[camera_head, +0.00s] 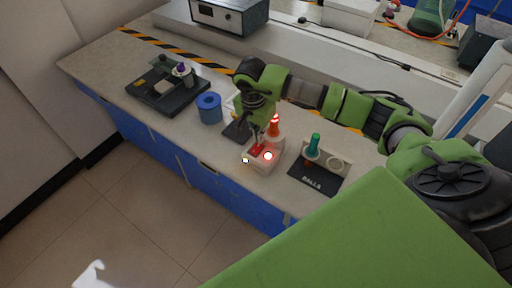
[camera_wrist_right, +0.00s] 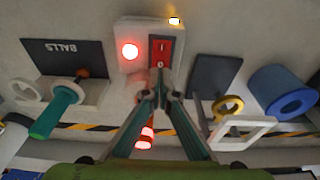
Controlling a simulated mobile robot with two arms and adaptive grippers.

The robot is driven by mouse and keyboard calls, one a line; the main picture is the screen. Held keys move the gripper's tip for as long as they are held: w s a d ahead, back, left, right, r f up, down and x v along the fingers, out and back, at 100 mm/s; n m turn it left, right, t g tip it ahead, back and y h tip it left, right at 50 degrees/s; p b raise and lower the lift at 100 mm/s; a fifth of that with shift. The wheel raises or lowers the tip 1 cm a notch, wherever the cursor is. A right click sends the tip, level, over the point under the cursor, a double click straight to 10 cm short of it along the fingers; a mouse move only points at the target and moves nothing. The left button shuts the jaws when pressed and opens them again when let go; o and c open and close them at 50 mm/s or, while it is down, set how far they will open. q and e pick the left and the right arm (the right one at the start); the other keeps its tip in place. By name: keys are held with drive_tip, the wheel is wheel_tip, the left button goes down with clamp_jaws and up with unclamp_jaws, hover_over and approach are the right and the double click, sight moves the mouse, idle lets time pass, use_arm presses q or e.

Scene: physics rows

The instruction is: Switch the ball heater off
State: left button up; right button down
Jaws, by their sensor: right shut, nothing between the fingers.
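The ball heater (camera_head: 262,168) is a small white box near the bench's front edge; it also shows in the wrist view (camera_wrist_right: 130,30). A red rocker switch (camera_wrist_right: 162,52) sits on it, beside a glowing red lamp (camera_wrist_right: 130,50) and a small lit yellow light (camera_wrist_right: 174,20). A glowing orange-red piece (camera_head: 274,126) stands behind the box. My right gripper (camera_head: 257,142) is shut and empty, pointing down at the switch. In the wrist view its fingertips (camera_wrist_right: 161,80) are at the switch's near end, marked O; whether they touch it I cannot tell. My left gripper is out of view.
A dark "BALLS" board with a stand (camera_head: 318,180) holds a green-handled tool (camera_head: 313,146) on the right. A blue roll (camera_head: 209,108) and a black tray (camera_head: 168,92) are on the left. A dark plate with a ring and white frame (camera_wrist_right: 240,132) lies beside the heater.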

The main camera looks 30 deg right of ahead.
sight(258, 145)
drive_tip(key=shift+f+b, duration=0.95)
drive_tip(key=shift+f, duration=0.1)
idle(0.9)
drive_tip(key=shift+r+p, duration=1.85)
drive_tip(key=shift+r, duration=1.65)
